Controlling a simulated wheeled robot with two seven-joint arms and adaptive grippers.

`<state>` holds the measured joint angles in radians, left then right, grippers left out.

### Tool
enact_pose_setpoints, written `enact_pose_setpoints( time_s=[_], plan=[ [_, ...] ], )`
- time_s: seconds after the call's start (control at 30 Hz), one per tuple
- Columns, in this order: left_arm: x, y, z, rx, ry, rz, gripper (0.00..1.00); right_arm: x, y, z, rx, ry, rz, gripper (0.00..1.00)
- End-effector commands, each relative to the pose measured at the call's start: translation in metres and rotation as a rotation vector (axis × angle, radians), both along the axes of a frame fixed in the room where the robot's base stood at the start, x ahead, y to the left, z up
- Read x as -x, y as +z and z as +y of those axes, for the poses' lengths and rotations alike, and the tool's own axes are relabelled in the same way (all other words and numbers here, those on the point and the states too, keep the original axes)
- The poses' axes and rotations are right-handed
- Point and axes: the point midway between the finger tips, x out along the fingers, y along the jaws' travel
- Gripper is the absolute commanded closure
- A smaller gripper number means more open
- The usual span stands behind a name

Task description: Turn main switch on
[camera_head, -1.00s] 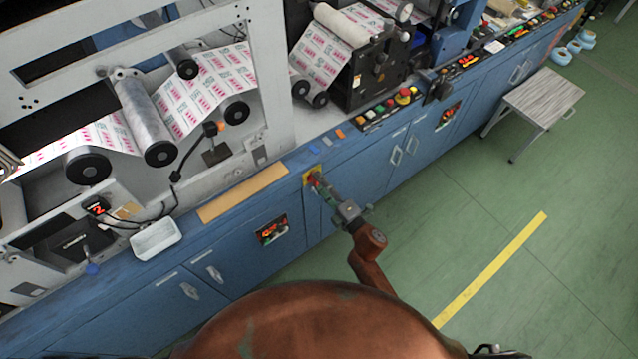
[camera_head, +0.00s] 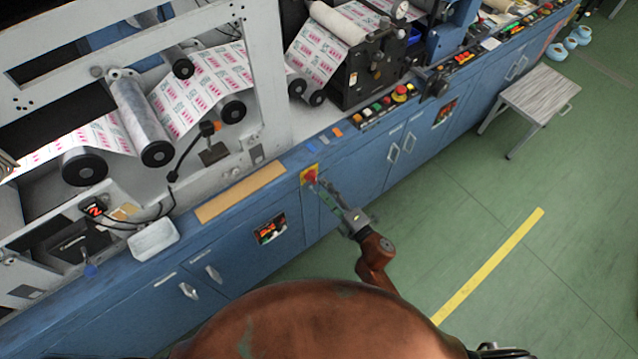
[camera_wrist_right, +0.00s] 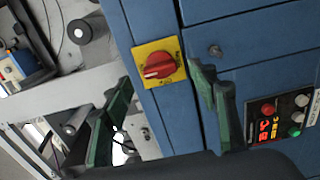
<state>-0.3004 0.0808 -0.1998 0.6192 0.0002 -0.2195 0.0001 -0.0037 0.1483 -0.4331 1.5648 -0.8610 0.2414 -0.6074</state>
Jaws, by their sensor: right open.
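The main switch is a red rotary knob (camera_head: 311,176) on a yellow plate, on the blue cabinet front below the worktop. In the right wrist view the knob (camera_wrist_right: 158,65) shows clearly, with a pale mark on its left end. Its printed labels are too small to read. My right gripper (camera_head: 325,190) is just in front of the switch, slightly right of it in the head view. Its green-padded fingers (camera_wrist_right: 162,90) are spread with nothing between them, and they appear clear of the knob. My left gripper is not in view.
A control panel (camera_wrist_right: 282,117) with a red display and buttons is on the cabinet. A red mushroom button (camera_head: 400,92) stands among buttons on the worktop. A white tray (camera_head: 153,238) sits on the ledge.

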Motion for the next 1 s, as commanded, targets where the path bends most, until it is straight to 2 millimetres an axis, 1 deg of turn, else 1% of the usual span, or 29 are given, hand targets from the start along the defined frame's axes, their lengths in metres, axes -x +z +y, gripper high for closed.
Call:
enact_pose_setpoints(
  time_s=[0.03, 0.2, 0.3, 0.4, 0.57, 1.0],
  plan=[
    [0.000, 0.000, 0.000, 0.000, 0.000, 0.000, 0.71, 0.011, -0.001, -0.008, 0.002, 0.000, 0.002, 0.46],
    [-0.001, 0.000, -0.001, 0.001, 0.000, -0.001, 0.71, 0.038, -0.001, -0.027, 0.000, 0.000, 0.001, 0.46],
    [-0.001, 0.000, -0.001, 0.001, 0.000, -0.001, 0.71, 0.051, -0.001, -0.036, 0.000, 0.000, 0.002, 0.46],
    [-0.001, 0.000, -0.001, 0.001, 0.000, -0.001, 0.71, 0.058, 0.000, -0.042, 0.001, 0.001, 0.001, 0.46],
    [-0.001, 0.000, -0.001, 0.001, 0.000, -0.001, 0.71, 0.064, 0.000, -0.045, -0.001, 0.001, 0.000, 0.46],
    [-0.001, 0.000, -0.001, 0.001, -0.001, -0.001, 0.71, 0.064, 0.000, -0.045, -0.001, 0.001, 0.001, 0.46]
  ],
)
